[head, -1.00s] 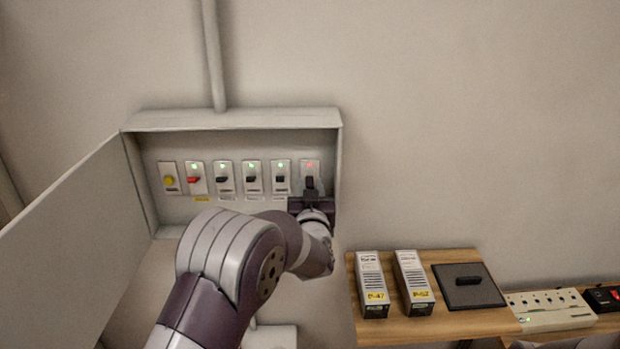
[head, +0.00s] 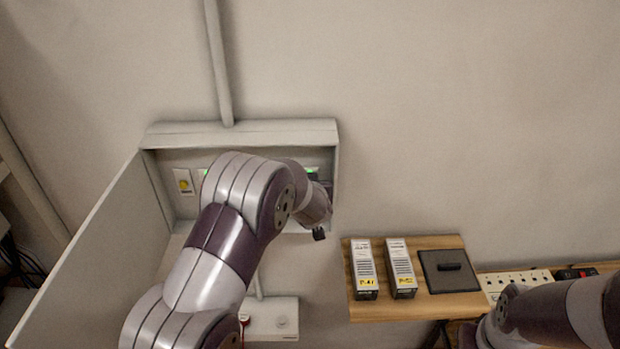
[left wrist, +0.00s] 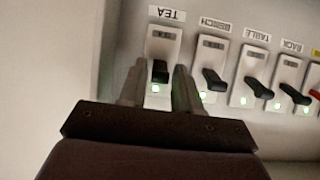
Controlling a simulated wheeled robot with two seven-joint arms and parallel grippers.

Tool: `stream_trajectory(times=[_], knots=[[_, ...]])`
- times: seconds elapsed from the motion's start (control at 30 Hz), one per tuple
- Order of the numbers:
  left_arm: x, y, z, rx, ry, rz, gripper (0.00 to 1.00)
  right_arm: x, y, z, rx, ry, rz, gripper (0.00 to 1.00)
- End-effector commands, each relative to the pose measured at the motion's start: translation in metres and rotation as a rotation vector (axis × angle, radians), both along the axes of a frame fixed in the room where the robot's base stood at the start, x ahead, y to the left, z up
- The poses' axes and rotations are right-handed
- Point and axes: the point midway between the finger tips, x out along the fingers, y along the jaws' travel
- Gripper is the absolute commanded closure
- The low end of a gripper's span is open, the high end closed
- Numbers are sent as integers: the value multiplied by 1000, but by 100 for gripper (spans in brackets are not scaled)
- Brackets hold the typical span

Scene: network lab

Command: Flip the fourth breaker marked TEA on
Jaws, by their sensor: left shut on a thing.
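The breaker marked TEA (left wrist: 163,47) is at the end of the row in the left wrist view, its label upside down there. Its black lever (left wrist: 160,72) is between the fingers of my left gripper (left wrist: 158,85), which is shut on it. The small light below the lever glows pale green. In the head view a green light shows at the rightmost breaker (head: 313,170), while my left arm hides most of the row. My right gripper is out of view.
Breakers marked BENCH (left wrist: 213,62), TABLE and RACK stand beside TEA with green lights. The box door (head: 95,250) hangs open at left. A wooden shelf (head: 440,306) with two boxed modules is at lower right. My right arm is over a socket strip.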

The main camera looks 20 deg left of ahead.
Motion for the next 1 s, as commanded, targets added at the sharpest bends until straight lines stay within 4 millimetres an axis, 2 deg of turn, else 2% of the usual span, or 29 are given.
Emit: stream_trajectory(times=[0.37,0.4,0.43,0.47,0.77,0.87,1.0], knots=[[1,0,1,-1,0,0,98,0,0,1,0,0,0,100],[1,0,1,-1,0,0,58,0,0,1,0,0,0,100],[1,0,1,-1,0,0,48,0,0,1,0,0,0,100],[1,0,1,-1,0,0,45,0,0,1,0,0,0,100],[-1,0,1,-1,1,0,45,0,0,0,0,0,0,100],[-9,-3,5,-2,-1,0,45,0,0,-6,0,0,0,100],[-35,-11,19,-2,-4,-2,45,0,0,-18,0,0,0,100]])
